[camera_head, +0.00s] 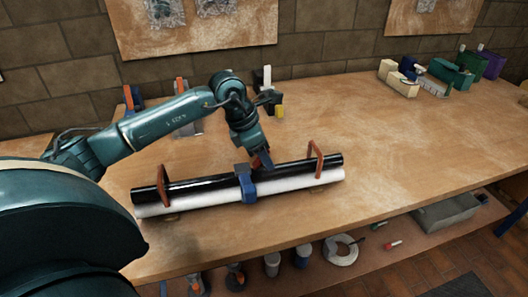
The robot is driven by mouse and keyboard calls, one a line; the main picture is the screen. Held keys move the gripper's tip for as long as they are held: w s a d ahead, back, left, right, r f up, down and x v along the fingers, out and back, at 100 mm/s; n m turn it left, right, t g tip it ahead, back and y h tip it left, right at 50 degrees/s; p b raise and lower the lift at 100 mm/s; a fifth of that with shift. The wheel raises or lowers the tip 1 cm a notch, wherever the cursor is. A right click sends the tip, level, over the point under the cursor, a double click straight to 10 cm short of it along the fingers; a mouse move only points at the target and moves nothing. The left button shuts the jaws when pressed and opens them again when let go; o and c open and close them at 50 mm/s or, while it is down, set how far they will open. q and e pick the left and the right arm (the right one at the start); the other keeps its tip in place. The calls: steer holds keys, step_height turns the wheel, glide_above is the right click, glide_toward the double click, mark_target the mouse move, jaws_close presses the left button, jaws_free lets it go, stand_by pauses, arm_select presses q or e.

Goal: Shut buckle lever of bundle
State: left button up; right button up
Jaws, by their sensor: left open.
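The bundle lies across the workbench in front of me, made of a glossy black tube (205,184) and a white tube (295,184) side by side. A blue strap with its buckle (248,188) goes around the middle of the bundle. A small orange-red part, possibly the buckle lever (255,162), shows just above the strap, partly hidden by the gripper. My left gripper (266,163) points down beside it, just behind the tubes, and is open. I cannot tell whether it touches the lever. My right gripper is not in view.
Two orange-red brackets (317,158) stand over the tubes near the ends. Clamps (132,98) and a yellow block (279,112) stand at the back. Green and cream tools (442,72) sit at the back right. A lower shelf holds a grey bin (447,213).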

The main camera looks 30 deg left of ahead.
arm_select(q)
steer(key=shift+f, duration=0.1)
jaws_close()
stand_by(0.4)
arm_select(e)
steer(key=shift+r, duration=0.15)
arm_select(q)
steer(key=shift+w+d+g+y+p, duration=0.2)
steer(key=shift+g+y+p, duration=0.1)
steer(key=shift+p, duration=0.2)
steer(key=shift+w+d+f+g+y+p, duration=0.15)
steer(key=shift+w+d+g+y+p, duration=0.05)
steer(key=shift+g+y+p, duration=0.4)
steer(key=shift+w+d+f+g+y, duration=0.15)
steer(key=shift+f+g+y, duration=0.25)
steer(key=shift+g+y, duration=0.25)
steer(key=shift+f+g+y+p, duration=0.2)
steer(key=shift+g+y+p, duration=0.15)
steer(key=shift+g, duration=0.1)
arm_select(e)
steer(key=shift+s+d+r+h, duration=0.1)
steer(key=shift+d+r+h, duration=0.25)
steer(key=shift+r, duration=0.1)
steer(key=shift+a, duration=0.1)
